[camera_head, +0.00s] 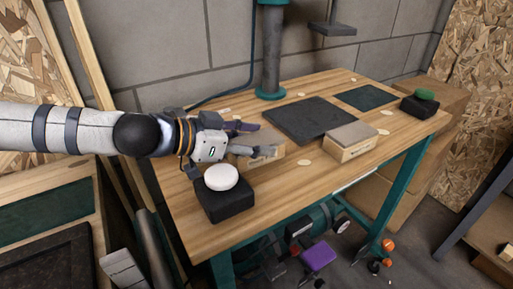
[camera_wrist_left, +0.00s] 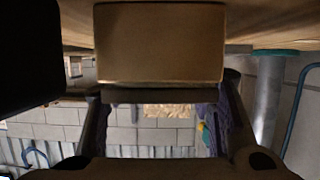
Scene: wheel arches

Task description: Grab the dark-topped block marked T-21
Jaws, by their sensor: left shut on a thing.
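My left gripper (camera_head: 250,139) reaches in from the left, low over the workbench, and is shut on a light wooden block (camera_head: 264,160). The fingers and hand cover part of this block, and I cannot read any marking on it or judge its top. In the left wrist view the block (camera_wrist_left: 160,45) shows as a plain brown face in front of the gripper. A second wooden block (camera_head: 350,151) with a grey-brown top sits to the right on the bench, apart from the gripper. No T-21 label is readable. My right gripper is not in view.
A black box (camera_head: 228,205) with a white round piece (camera_head: 221,177) stands close in front of the gripper. A dark mat (camera_head: 300,118), a green-black panel (camera_head: 365,97) and a black block with a green top (camera_head: 424,95) lie farther right on the bench (camera_head: 190,232). A column (camera_head: 271,60) rises behind.

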